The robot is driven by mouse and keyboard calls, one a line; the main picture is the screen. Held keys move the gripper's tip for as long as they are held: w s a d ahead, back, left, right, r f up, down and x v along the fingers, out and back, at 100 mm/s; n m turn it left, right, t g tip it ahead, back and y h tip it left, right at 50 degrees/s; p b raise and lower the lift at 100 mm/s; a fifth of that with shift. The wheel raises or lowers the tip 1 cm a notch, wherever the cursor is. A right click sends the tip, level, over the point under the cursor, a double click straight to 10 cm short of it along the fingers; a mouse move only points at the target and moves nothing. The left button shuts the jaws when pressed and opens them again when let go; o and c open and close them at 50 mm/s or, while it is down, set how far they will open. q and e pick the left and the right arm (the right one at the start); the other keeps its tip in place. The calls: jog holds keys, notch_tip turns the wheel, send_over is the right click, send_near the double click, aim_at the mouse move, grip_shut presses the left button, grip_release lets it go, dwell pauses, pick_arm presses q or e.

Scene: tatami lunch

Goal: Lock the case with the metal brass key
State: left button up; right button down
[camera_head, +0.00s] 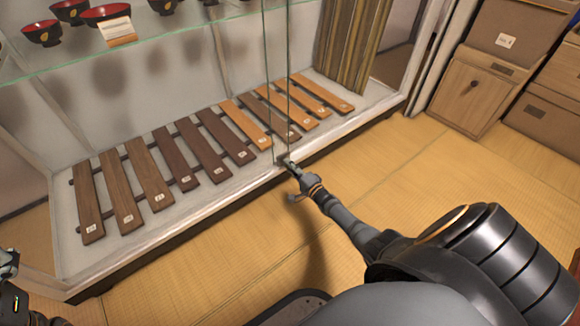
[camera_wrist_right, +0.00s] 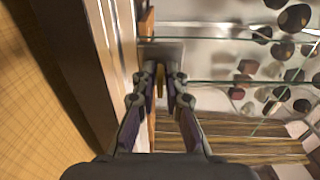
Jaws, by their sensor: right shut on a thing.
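The case is a glass-fronted display case (camera_head: 225,190) with a pale base. Two upright glass edges meet its front sill near the middle. My right gripper (camera_head: 290,163) is at the foot of these edges, close to the glass. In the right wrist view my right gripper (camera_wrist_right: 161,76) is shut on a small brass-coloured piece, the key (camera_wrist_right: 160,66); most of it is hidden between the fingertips. A grey metal plate (camera_wrist_right: 176,50) lies just beyond the fingertips. I cannot tell whether the key is in a lock. Part of my left arm shows at the lower left edge.
Inside the case lie several wooden bars (camera_head: 140,175), with red-and-black bowls (camera_head: 110,13) on a glass shelf above. Wooden boxes (camera_head: 462,92) stand at the right. The tatami floor (camera_head: 370,175) before the case is clear.

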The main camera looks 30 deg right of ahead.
jog(key=c, duration=1.5)
grip_release()
jog(key=s, duration=0.8)
jog(key=s+d, duration=0.1)
jog(key=s, duration=0.3)
